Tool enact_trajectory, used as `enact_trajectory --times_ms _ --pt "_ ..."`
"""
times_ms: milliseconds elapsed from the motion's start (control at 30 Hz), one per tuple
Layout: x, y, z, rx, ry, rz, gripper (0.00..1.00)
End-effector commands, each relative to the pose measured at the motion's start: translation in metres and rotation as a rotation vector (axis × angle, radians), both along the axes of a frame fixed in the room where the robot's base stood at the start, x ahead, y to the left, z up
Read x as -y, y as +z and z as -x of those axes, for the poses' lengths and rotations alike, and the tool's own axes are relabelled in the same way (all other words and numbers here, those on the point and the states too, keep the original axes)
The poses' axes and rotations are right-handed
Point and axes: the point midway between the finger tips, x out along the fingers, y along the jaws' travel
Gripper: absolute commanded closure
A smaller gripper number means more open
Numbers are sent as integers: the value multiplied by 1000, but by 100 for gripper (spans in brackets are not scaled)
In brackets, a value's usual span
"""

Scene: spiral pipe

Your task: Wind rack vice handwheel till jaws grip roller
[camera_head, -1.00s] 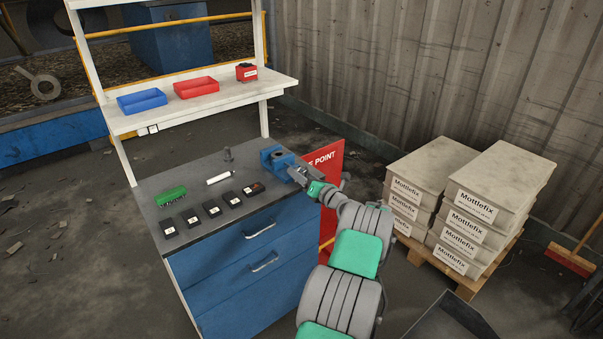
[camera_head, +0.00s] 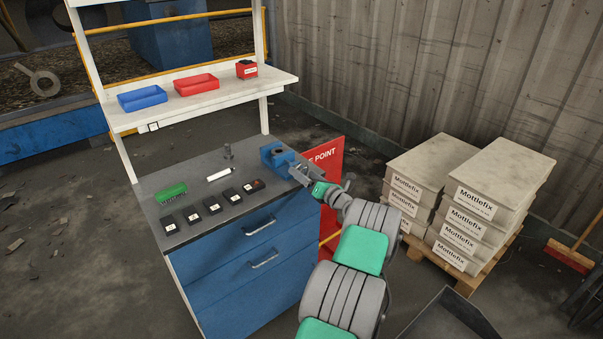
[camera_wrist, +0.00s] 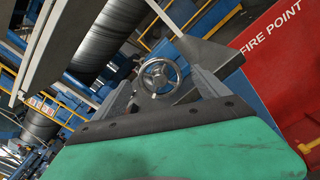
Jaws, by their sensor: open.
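The blue vice (camera_head: 275,155) stands at the right back corner of the workbench top. Its metal handwheel (camera_wrist: 160,77) faces me in the wrist view, a round rim with spokes. My gripper (camera_head: 300,173) is at the vice's right side in the head view. In the wrist view the two fingers of my gripper (camera_wrist: 163,92) are apart, one on each side of the handwheel. I cannot tell whether they touch its rim. The vice's jaws and anything between them are too small to make out.
The grey bench top (camera_head: 215,204) holds a green block (camera_head: 171,191), several black numbered boxes and a white marker (camera_head: 220,175). A red fire point board (camera_head: 328,175) stands close to my gripper's right. Stacked Mottlefix boxes (camera_head: 475,215) are farther right.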

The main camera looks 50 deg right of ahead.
Motion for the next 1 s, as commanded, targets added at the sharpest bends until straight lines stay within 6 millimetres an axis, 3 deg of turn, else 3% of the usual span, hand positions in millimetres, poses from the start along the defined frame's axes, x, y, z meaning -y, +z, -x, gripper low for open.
enact_trajectory --times_ms 67,367,733,833,1000 --pt "-2 -4 9 -6 -2 -8 12" --pt "-3 -8 9 -17 0 56 12" --pt "-3 -11 8 -196 2 864 12" --pt "-3 -5 8 -222 0 980 12" --pt "-3 0 8 -226 1 995 12"
